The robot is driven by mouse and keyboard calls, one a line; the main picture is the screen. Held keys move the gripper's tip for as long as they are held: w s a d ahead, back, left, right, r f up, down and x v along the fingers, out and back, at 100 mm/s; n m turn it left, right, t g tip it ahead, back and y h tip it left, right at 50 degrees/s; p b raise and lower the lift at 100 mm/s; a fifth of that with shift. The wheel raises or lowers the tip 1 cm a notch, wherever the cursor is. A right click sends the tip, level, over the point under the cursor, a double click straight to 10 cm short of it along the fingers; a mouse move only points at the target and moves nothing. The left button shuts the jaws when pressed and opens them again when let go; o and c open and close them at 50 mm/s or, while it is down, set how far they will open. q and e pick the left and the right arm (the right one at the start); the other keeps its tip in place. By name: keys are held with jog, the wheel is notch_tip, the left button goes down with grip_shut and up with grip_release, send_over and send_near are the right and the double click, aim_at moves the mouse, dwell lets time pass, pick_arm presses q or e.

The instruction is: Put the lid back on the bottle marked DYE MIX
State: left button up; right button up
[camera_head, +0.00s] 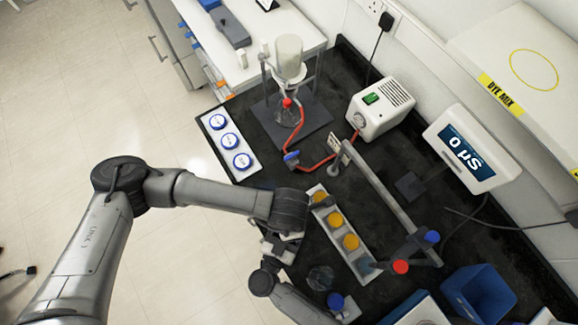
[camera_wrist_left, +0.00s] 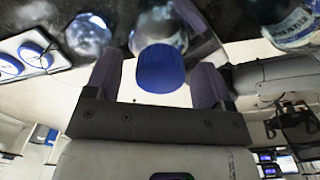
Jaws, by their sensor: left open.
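My left gripper (camera_head: 282,247) is low over the bench's near edge in the head view, mostly hidden by its own wrist. In the left wrist view its two fingers (camera_wrist_left: 158,82) stand apart on either side of a blue lid (camera_wrist_left: 161,70). I cannot tell whether the lid touches them. Round glass shapes (camera_wrist_left: 88,33) show behind the fingers; I cannot make out any bottle's marking. A yellow label reading DYE MIX (camera_head: 501,94) is on the pale shelf's edge, by a yellow ring. A blue-topped item (camera_head: 335,301) stands near the bottom.
A white rack with several blue lids (camera_head: 218,122) lies left on the bench. A white strip with several orange-yellow lids (camera_head: 336,220) runs right of my gripper. A stand with red tubing (camera_head: 288,103), a white pump box (camera_head: 380,108), a display (camera_head: 460,149) and a blue bin (camera_head: 480,293) surround it.

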pick_arm(q)
notch_tip(320, 180, up, 12)
dwell(0.6)
pick_arm(e)
jog(key=o, duration=1.8)
jog(key=shift+c, duration=0.2)
pick_arm(q)
jog(key=shift+f+b, duration=0.85)
jog(key=shift+f, duration=0.05)
pick_arm(e)
jog(key=v, duration=1.2)
